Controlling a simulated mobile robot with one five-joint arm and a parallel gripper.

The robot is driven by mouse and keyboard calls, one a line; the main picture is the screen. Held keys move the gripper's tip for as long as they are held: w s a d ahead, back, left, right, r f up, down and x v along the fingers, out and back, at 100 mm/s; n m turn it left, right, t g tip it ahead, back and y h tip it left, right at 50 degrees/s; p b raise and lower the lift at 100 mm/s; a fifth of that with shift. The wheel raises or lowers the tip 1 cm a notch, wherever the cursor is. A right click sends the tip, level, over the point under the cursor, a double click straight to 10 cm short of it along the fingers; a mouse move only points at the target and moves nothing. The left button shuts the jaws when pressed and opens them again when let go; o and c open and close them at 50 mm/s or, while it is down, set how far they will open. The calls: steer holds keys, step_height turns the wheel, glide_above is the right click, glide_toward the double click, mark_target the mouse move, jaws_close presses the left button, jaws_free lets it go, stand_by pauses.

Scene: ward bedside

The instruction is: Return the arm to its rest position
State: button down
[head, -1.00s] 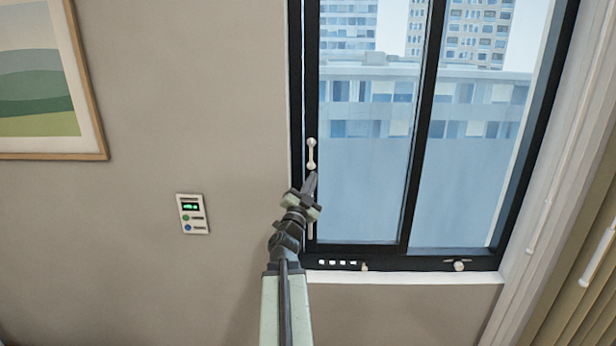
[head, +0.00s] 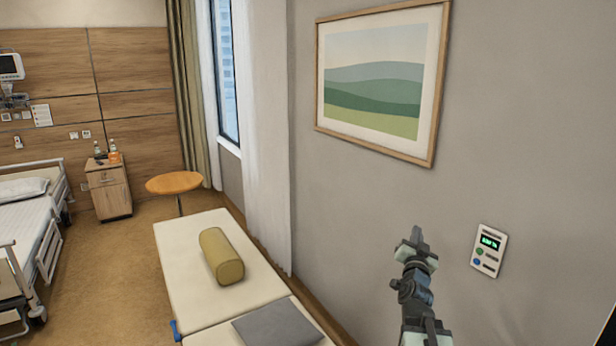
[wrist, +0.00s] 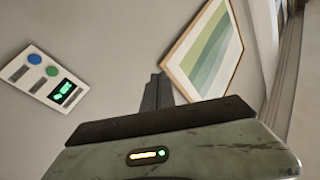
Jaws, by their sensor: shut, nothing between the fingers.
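My gripper (head: 416,236) is raised in front of the grey wall in the head view, at the lower right. Its dark fingers are together and hold nothing. In the wrist view the closed fingers (wrist: 158,92) point up the picture, between a wall panel and a framed picture. My arm extends upward from the bottom edge of the head view and touches nothing that I can see.
The wall panel (head: 488,251) is right of my gripper, the framed picture (head: 431,140) above it. A cream couch (head: 190,275) with a yellow bolster (head: 221,257) stands left. Beyond are a round table (head: 174,183), a bedside cabinet (head: 110,192) and a bed (head: 30,215). Brown floor shows between.

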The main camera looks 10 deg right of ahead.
steer(key=w+a+f+n+y, duration=0.2)
steer(key=a+f+y, duration=0.1)
steer(key=a, duration=0.4)
steer(key=w+a+f+n+y, duration=0.2)
steer(key=a+f+n+y, duration=0.1)
steer(key=a, duration=0.4)
steer(key=s+a+f+n+g+y+b, duration=0.1)
steer(key=s+a+f+n+g+y, duration=0.1)
steer(key=a+f+g, duration=0.5)
steer(key=s+a+f+n+y, duration=0.1)
steer(key=a+f+n+y, duration=0.2)
steer(key=a+f, duration=0.5)
steer(key=s+f+g+h, duration=0.1)
steer(key=s+f+g, duration=0.3)
steer(key=s, duration=0.5)
steer(key=s+f+g+h, duration=0.1)
steer(key=s+f+g, duration=0.3)
steer(key=s, duration=0.6)
steer(key=g, duration=0.2)
steer(key=shift+s+a+g, duration=0.3)
steer(key=shift+g, duration=0.1)
